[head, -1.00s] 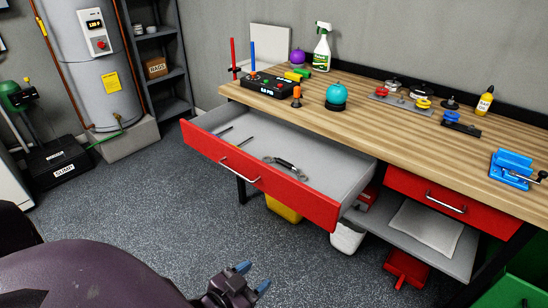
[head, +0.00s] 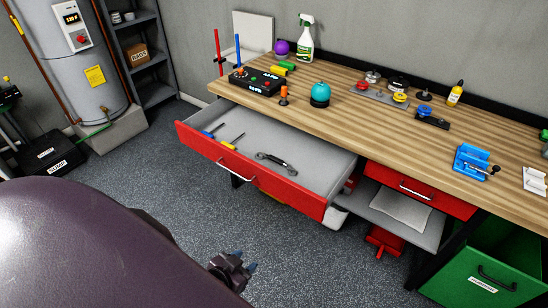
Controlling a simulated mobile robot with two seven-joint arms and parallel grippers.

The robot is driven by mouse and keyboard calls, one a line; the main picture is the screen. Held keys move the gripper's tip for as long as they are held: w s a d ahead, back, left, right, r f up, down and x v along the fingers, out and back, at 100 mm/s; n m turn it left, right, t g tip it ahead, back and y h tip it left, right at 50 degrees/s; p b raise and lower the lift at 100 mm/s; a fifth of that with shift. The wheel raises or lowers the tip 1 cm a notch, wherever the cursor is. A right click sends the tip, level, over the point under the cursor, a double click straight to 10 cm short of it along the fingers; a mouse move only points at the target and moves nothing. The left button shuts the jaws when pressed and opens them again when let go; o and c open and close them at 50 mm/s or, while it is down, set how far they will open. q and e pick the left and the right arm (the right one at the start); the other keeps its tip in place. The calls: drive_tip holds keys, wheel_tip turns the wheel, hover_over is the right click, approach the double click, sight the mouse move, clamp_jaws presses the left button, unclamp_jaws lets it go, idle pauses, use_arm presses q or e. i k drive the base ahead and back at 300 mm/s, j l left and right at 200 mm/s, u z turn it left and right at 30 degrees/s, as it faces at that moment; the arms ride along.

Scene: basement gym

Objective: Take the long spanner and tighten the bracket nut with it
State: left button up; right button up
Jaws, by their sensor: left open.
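A dark, long double-ended tool that looks like the spanner (head: 276,162) lies on the floor of the open red drawer (head: 250,177), in its right half. My left gripper (head: 248,263) is open and empty at the bottom of the head view, in front of the drawer and apart from it. My right gripper is not in view. I cannot pick out the bracket nut for sure. A small white fitting (head: 535,181) sits on the bench at the right edge, too cut off to identify.
A blue-handled screwdriver (head: 208,134) and a yellow-handled one (head: 229,145) lie in the drawer's left part. The wooden bench (head: 395,130) holds a control box (head: 255,81), a teal round-bodied object (head: 320,94) and a blue vise (head: 472,162). Floor before the drawer is clear.

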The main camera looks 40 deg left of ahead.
sight(279, 162)
drive_tip(key=i+j, duration=0.25)
drive_tip(key=j, duration=0.2)
drive_tip(key=i+j, duration=0.2)
drive_tip(key=j, duration=0.2)
drive_tip(key=i+j, duration=0.25)
drive_tip(key=j, duration=0.2)
drive_tip(key=i+j, duration=0.25)
drive_tip(key=j, duration=0.15)
drive_tip(key=j+u, duration=0.05)
